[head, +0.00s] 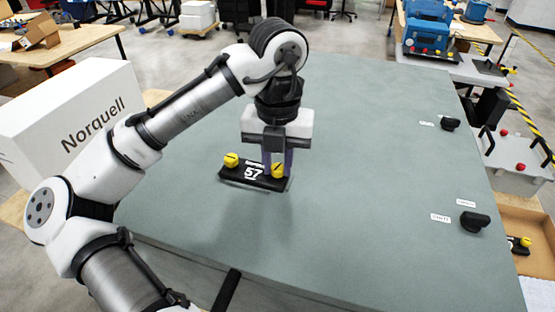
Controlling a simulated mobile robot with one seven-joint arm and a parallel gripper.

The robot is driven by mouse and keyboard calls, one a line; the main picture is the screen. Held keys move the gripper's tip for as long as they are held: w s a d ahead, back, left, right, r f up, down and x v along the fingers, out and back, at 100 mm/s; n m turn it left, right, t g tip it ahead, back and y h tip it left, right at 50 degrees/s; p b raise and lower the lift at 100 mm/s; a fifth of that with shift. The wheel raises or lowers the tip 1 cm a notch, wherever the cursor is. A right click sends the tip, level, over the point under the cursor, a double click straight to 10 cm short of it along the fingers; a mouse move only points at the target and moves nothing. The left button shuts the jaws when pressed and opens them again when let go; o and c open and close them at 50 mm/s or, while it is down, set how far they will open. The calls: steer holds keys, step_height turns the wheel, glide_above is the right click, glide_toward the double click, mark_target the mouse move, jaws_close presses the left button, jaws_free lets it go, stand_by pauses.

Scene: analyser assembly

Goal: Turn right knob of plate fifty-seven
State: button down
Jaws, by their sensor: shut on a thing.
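Plate fifty-seven (253,182) is a small black plate with a white "57", lying on the grey-green table top (370,150). A yellow left knob (231,160) stands at its left end. The yellow right knob (278,171) is at its right end, partly covered by my gripper's fingers. My gripper (278,166) points down over the right end of the plate, its fingers on either side of the right knob and shut on it. The far side of that knob is hidden.
Two black knobs or handles, one at the upper right (450,124) and one at the lower right (474,222), stand on the table beside small white labels. A white Norquell box (75,120) is at the left. The table's middle right is clear.

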steer(key=m, duration=0.4)
steer(key=shift+r+m, duration=0.1)
steer(key=shift+m, duration=0.2)
steer(key=m, duration=0.4)
steer(key=shift+m, duration=0.3)
steer(key=c, duration=1.2)
jaws_free()
